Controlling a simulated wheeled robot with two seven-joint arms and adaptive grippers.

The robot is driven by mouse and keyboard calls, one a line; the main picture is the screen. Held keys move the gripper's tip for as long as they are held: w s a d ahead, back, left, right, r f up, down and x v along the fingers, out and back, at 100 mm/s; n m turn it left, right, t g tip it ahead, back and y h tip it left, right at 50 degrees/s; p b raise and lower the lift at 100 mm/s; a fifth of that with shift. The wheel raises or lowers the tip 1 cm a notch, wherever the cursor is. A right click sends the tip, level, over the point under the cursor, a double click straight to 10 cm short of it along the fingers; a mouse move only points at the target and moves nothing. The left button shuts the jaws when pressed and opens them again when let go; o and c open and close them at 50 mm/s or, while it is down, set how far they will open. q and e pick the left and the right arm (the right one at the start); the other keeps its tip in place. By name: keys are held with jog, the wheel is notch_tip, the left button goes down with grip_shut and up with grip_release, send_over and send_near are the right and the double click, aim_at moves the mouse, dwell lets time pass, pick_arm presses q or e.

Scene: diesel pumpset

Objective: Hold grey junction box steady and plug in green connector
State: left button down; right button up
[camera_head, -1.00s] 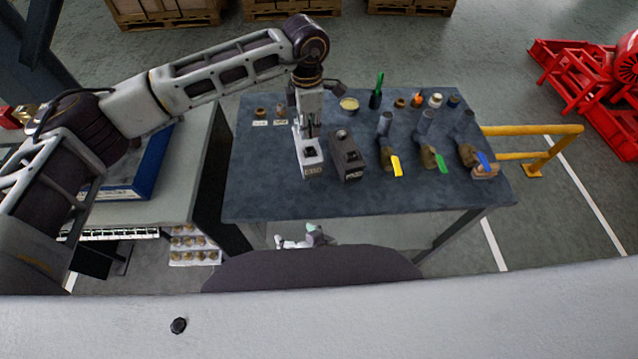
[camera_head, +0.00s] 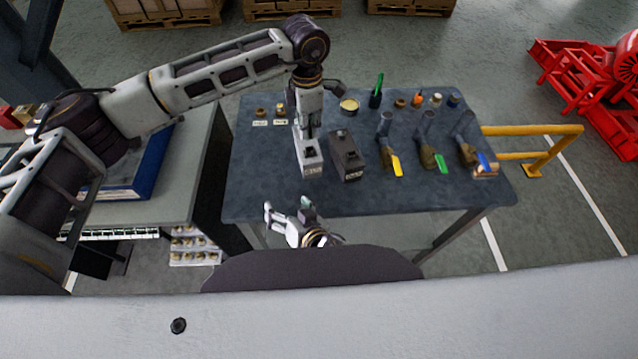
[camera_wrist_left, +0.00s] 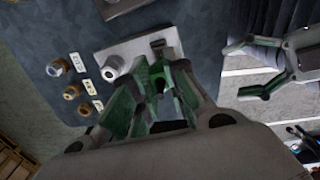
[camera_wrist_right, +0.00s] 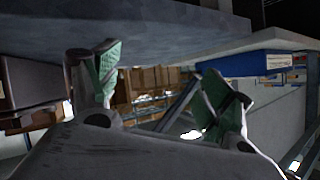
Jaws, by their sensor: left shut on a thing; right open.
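The light grey junction box (camera_head: 311,168) stands on the dark table. My left gripper (camera_head: 309,138) comes down from above and is shut on the back of it; the left wrist view also shows the box (camera_wrist_left: 135,47) at my left fingers (camera_wrist_left: 158,88). The green-tagged connector (camera_head: 428,157) lies tilted with its cable on the right part of the table, between the yellow-tagged and blue-tagged ones. My right gripper (camera_head: 287,211) is open and empty at the table's front edge; its parted fingers (camera_wrist_right: 163,78) show in the right wrist view.
A darker box (camera_head: 348,160) stands just right of the grey one. The yellow-tagged connector (camera_head: 388,155) and blue-tagged connector (camera_head: 472,153) flank the green one. Small caps and pots, including a yellowish tin (camera_head: 349,105), line the back. The table front is clear.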

aim_at(311, 162)
jog(key=w+d+h, duration=0.1)
jog(key=d, duration=0.1)
jog(key=w+d+r+t+h, duration=0.1)
jog(key=w+d, duration=0.1)
jog(key=d, duration=0.1)
jog(key=w+d+r+t+h, duration=0.1)
jog(key=w+d, duration=0.1)
jog(key=shift+w+d+r+n+h, duration=0.1)
jog(key=shift+w+d+n+h, duration=0.1)
jog(key=shift+d+n+h, duration=0.15)
jog(key=shift+w+d, duration=0.2)
jog(key=shift+d, duration=0.2)
jog(key=shift+w, duration=0.1)
jog(key=shift+x, duration=5.85)
jog(key=shift+w, duration=0.1)
